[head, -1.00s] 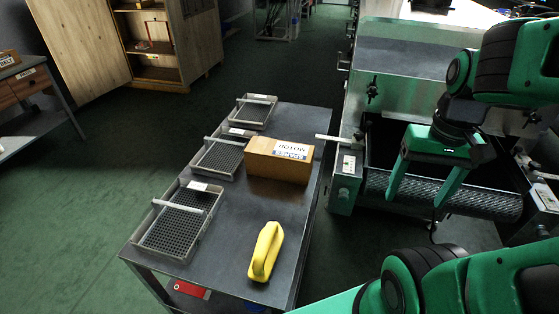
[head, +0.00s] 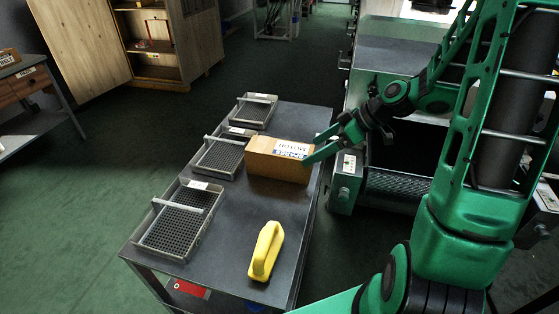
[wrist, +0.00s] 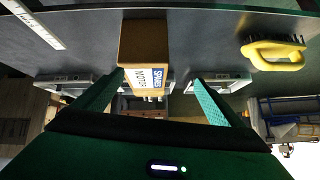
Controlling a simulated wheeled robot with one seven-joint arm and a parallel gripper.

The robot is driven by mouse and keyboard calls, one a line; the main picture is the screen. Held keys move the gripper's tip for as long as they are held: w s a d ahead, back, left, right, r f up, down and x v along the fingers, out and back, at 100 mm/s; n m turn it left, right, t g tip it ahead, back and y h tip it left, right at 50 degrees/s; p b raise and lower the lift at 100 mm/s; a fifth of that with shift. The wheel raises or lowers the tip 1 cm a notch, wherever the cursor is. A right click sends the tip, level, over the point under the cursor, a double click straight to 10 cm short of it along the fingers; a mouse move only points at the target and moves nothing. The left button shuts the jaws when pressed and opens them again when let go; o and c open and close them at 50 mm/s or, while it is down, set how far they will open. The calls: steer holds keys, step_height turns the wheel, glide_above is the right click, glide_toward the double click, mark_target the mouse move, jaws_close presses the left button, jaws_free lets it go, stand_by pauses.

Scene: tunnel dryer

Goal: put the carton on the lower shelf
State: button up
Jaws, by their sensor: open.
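The carton (head: 262,163) is a brown box with a white label reading SPARES MOTOR. It lies on the top of the dark metal cart (head: 222,254). My gripper (head: 314,147) is open at the carton's right end; the nearer finger overlaps that end in the head view. In the wrist view the carton (wrist: 142,42) shows between the two spread fingers of my gripper (wrist: 157,84), closer to the left one. I cannot tell whether the fingers touch it. The cart's lower shelf is mostly hidden; a red item (head: 191,289) shows there.
A yellow-handled brush (head: 265,251) stands at the cart's front; it also shows in the wrist view (wrist: 272,54). Several wire-mesh trays (head: 181,222) line the cart's left side. The dryer (head: 347,184) stands right of the cart. An open wooden cabinet with shelves (head: 155,74) stands behind.

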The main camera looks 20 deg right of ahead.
mark_target(280, 151)
steer(key=shift+w+a+f+n+t+y, duration=0.15)
steer(key=shift+w+n+t+y, duration=0.2)
steer(key=shift+w, duration=0.25)
steer(key=shift+w+a+f+n+t+y, duration=0.15)
steer(key=shift+w+n+t+y, duration=0.1)
steer(key=shift+w+t+y, duration=0.25)
steer(key=shift+w+f+t+y, duration=0.25)
steer(key=shift+f+y, duration=0.15)
steer(key=shift+y, duration=0.15)
steer(key=shift+w+f+t+y, duration=0.15)
steer(key=shift+t+y, duration=0.15)
steer(key=x, duration=0.5)
steer(key=shift+w+a+f, duration=0.1)
steer(key=shift+w, duration=0.05)
steer(key=shift+x, duration=2.6)
steer(key=shift+w, duration=0.2)
steer(key=shift+c, duration=0.3)
